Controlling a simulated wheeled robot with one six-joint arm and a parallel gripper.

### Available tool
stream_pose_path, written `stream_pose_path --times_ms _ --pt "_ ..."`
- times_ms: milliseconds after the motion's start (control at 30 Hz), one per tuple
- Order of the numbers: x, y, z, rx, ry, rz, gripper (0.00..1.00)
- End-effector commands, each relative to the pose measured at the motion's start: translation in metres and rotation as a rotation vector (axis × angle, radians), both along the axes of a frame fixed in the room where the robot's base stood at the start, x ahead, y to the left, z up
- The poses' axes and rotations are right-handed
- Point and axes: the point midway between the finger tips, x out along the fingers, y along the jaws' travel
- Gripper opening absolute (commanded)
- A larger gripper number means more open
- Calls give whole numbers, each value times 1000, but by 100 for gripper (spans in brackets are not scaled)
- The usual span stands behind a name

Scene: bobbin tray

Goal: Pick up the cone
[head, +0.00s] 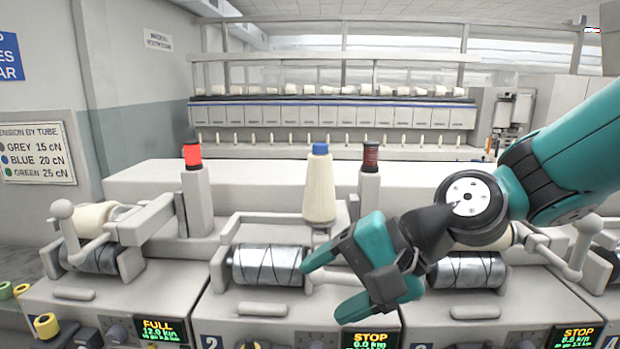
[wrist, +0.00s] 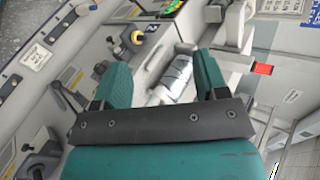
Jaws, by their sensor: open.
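A cream cone (head: 319,190) with a blue tube tip stands upright in the head view, behind the grooved drum (head: 268,265) of station 2. Another cream package (head: 95,218) lies on its side in the arm above the left station's drum. My gripper (head: 322,291) is open and empty, in front of station 2 and lower in the picture than the upright cone, its fingers pointing left. In the wrist view my open gripper (wrist: 160,78) has a silvery drum (wrist: 177,76) showing between its fingers. I cannot make out the upright cone there.
A red lamp-like spool (head: 192,155) and a dark red one (head: 370,152) top posts beside the cone. Displays read FULL (head: 160,328) at left and STOP (head: 370,340) at station 2. A tension sign (head: 38,153) hangs left. My arm covers much of the right station.

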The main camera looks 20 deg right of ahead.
Motion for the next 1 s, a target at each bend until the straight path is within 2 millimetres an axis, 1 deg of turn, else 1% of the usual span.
stream_pose_path --times_ms 33,67,100,167,200,300,333,400,467,567,767,1000 --pt "23 -11 19 152 90 -183 66" --pt "36 -17 28 255 145 -289 66" --pt "53 -28 40 396 216 -422 66" --pt "75 -48 57 606 316 -593 66" --pt "87 -63 67 740 377 -691 66" --pt "110 -99 87 1032 500 -865 66" --pt "114 -108 91 1105 528 -902 66" --pt "121 -126 98 1237 579 -960 66" --pt "125 -136 103 1313 607 -989 66" --pt "131 -141 108 1370 633 -1007 66" --pt "148 -131 112 1372 641 -1008 66" --pt "195 -105 110 1366 633 -1002 66"
